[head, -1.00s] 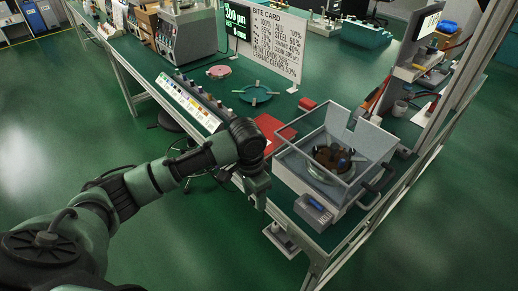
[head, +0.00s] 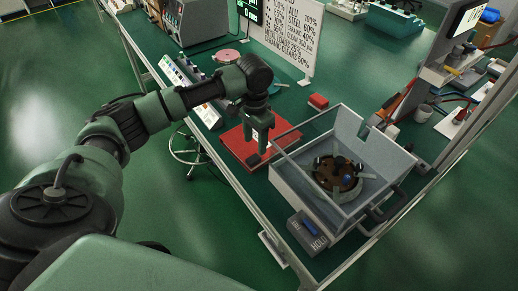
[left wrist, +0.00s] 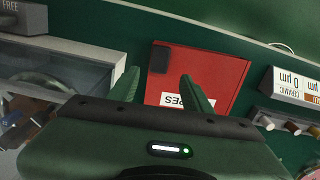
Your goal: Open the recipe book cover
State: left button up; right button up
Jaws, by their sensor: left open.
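The recipe book (head: 234,141) is red and lies flat and closed on the green bench, left of the open-topped machine box. In the left wrist view the red cover (left wrist: 215,75) shows a dark patch (left wrist: 159,57) at one corner and a white label, partly hidden by my gripper. My left gripper (head: 257,143) points down over the book. Its fingers (left wrist: 160,75) are apart with nothing between them, near the dark-patched corner. I cannot tell whether they touch the cover. My right gripper is not in view.
The grey box (head: 300,192) with clear sides and a round lapping plate stands right of the book. A small red block (head: 318,101) lies behind the book. A white rate card (head: 285,40) stands at the back.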

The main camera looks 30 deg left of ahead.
aim_at(255, 157)
pick_arm(q)
jog(key=f, duration=0.2)
jog(key=shift+s+f, duration=0.35)
notch_tip(255, 157, down, 2)
jog(key=shift+w+f, duration=0.15)
jog(key=shift+f, duration=0.55)
grip_shut()
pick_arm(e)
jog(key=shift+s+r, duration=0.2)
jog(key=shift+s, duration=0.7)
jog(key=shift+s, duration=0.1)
